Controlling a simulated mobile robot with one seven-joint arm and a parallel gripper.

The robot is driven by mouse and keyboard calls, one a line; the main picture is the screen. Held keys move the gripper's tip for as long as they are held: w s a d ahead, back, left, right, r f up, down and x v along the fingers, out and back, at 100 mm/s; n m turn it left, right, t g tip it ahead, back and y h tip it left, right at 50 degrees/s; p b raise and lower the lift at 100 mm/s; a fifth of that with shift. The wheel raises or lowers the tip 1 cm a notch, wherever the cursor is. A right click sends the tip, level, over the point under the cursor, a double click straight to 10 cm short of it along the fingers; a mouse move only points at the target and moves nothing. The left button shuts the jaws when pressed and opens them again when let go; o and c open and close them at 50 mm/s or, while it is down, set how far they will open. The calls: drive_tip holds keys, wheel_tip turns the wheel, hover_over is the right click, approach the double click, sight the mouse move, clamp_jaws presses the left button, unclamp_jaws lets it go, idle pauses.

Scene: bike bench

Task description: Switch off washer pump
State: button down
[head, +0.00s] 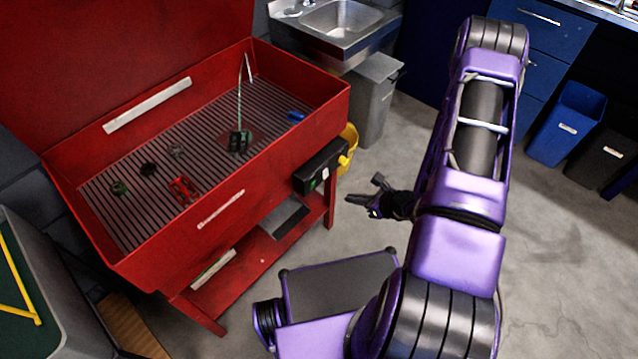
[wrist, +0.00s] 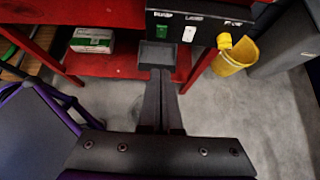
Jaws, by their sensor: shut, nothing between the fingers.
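The red parts washer (head: 215,215) stands at left in the head view. A black control box (head: 322,165) is fixed to its right front. In the wrist view the box (wrist: 210,14) carries a green switch (wrist: 189,33), a white plate (wrist: 168,31) or switch beside it, and a yellow knob (wrist: 224,41) at right. The labels above them are too blurred to read surely. My gripper (head: 352,199) is shut and empty, in front of the box and apart from it. Its fingertips (wrist: 160,74) point toward the washer, below and left of the green switch.
A yellow bucket (wrist: 236,58) stands right of the washer's leg. A boxed item (wrist: 92,40) lies on the lower red shelf. A grey bin (head: 375,100) stands under the sink (head: 342,18). A green part (head: 239,141) and a red part (head: 184,190) lie in the basin.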

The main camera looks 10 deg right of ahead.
approach(314, 184)
drive_tip(key=shift+s+f+x, duration=0.1)
drive_tip(key=shift+f+x, duration=0.05)
drive_tip(key=shift+x, duration=1.5)
drive_tip(key=shift+s+f+x, duration=0.1)
drive_tip(key=shift+s+x, duration=0.05)
drive_tip(key=shift+x, duration=1.45)
drive_tip(key=shift+w+a+b, duration=0.1)
drive_tip(key=shift+w+b, duration=0.1)
drive_tip(key=shift+b, duration=0.2)
drive_tip(key=shift+w+r, duration=0.1)
drive_tip(key=shift+r, duration=0.1)
